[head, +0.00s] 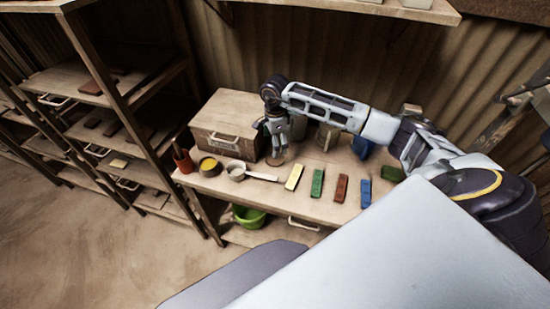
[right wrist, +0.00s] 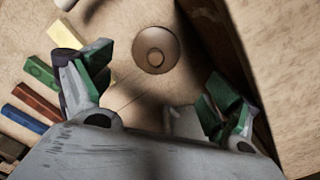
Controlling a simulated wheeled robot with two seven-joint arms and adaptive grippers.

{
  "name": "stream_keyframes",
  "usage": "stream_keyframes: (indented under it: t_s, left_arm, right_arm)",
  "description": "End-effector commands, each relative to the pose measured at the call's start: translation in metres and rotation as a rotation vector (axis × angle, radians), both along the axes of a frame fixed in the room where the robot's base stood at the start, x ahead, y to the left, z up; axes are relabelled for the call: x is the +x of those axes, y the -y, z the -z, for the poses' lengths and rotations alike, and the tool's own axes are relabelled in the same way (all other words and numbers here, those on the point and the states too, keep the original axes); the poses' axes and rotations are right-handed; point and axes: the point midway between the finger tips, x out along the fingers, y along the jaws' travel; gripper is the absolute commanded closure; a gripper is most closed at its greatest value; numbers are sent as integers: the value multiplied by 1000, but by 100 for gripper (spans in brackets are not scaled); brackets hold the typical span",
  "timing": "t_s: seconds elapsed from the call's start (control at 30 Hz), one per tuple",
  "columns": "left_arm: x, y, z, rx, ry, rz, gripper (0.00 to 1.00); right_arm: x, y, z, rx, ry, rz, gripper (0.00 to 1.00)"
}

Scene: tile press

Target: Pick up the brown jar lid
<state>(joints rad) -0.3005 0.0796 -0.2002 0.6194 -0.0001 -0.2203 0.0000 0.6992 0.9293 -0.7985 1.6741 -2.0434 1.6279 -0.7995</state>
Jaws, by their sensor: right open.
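The brown jar lid (right wrist: 156,49) lies flat on the table, round with a small knob in its middle. In the head view the lid (head: 275,160) shows just below my right gripper (head: 277,143), partly hidden by it. In the right wrist view my right gripper (right wrist: 160,95) has its green-padded fingers spread wide, with nothing between them. The lid is ahead of the fingertips, roughly centred between them and not touched. My left gripper is not in view.
A wooden box (head: 226,124) stands close beside the gripper. Yellow (head: 294,177), green (head: 317,183), red (head: 341,188) and blue (head: 366,193) blocks line the table's front. A white-handled ladle-like cup (head: 236,171), a yellow-filled bowl (head: 209,166) and a red cup (head: 184,160) stand left.

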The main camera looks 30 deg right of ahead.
Motion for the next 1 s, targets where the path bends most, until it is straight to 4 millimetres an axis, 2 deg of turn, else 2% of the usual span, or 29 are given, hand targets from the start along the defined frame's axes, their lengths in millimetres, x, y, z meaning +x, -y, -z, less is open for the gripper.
stream_keyframes:
  t_s: [0.2,0.67,1.0]
  left_arm:
    - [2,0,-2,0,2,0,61]
    - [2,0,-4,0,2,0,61]
    - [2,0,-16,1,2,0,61]
  right_arm:
    - [-1,0,14,0,-1,0,10]
    - [-1,0,17,0,0,0,10]
    - [-8,2,42,0,-3,0,10]
